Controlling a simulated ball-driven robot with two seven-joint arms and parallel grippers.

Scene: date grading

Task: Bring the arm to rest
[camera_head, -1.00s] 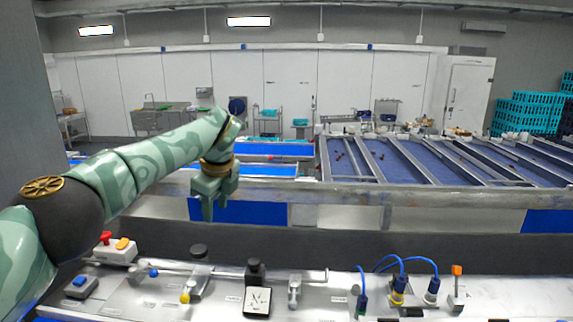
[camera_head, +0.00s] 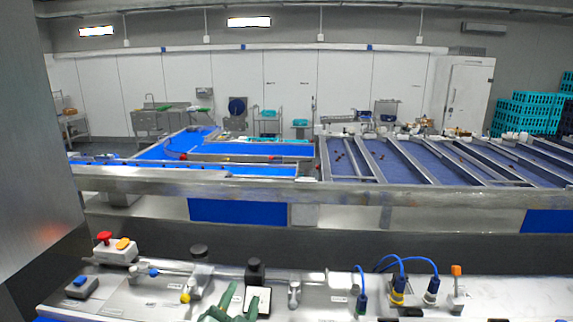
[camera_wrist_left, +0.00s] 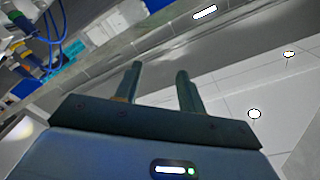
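My left gripper (camera_head: 242,297) shows at the bottom edge of the head view, green, with its fingers pointing up in front of the control panel (camera_head: 330,300). Most of the left arm is out of the picture. In the left wrist view the two dark fingers (camera_wrist_left: 158,72) stand apart with nothing between them, so the gripper is open and empty. My right gripper is not in view.
The panel carries a box with a red button (camera_head: 112,248), a small box with a blue button (camera_head: 81,287), levers and blue-cabled plugs (camera_head: 398,290). A metal rail (camera_head: 300,190) crosses behind it. Blue conveyor belts (camera_head: 250,149) lie beyond. Teal crates (camera_head: 530,112) are stacked at far right.

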